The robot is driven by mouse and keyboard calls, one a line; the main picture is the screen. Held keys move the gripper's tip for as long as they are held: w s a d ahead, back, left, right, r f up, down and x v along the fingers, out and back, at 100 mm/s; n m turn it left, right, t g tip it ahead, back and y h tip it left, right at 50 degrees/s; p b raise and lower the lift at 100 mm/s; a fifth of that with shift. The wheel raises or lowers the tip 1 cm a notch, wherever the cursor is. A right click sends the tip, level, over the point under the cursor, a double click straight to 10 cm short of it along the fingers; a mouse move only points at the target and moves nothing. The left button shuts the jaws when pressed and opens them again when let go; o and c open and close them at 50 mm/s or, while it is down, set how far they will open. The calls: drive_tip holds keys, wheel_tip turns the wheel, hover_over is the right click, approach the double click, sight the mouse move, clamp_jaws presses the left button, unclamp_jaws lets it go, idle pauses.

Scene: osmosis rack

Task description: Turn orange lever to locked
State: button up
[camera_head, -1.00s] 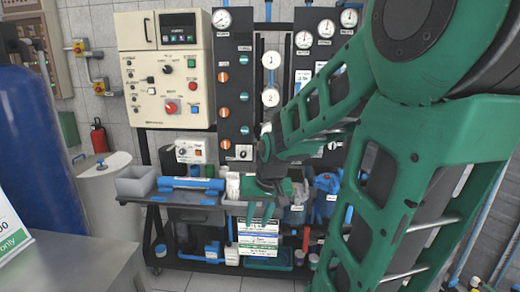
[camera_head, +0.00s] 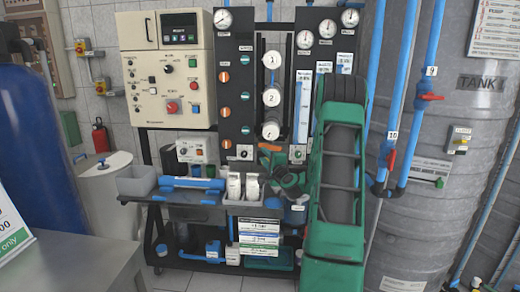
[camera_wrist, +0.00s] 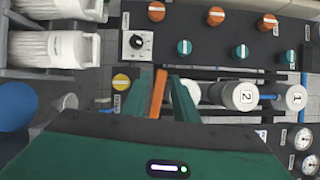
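An orange lever (camera_wrist: 157,93) stands between the fingers of my gripper (camera_wrist: 163,95) in the wrist view. The fingers are apart, one on either side of it. The lever looks close to the left finger, with a gap towards the right one; I cannot tell whether they touch. In the head view my gripper (camera_head: 268,160) is at the lower middle of the black rack panel, below the white numbered cylinders. A small orange part, likely the lever (camera_head: 270,147), shows there, mostly hidden by my gripper. Its locked mark is not readable.
White numbered cylinders (camera_wrist: 240,95) are on the right in the wrist view. The grey tank (camera_head: 440,130) and blue pipes are at right.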

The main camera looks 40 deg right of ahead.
sight(262, 146)
drive_tip(key=shift+m+h, duration=0.6)
drive_tip(key=shift+m, duration=0.1)
drive_tip(key=x, duration=0.3)
drive_tip(key=d+x, duration=0.1)
drive_tip(key=x, duration=0.3)
drive_tip(key=s+d+x, duration=0.1)
drive_tip(key=x, duration=0.3)
drive_tip(key=shift+s, duration=0.1)
drive_tip(key=shift+f, duration=0.1)
clamp_jaws()
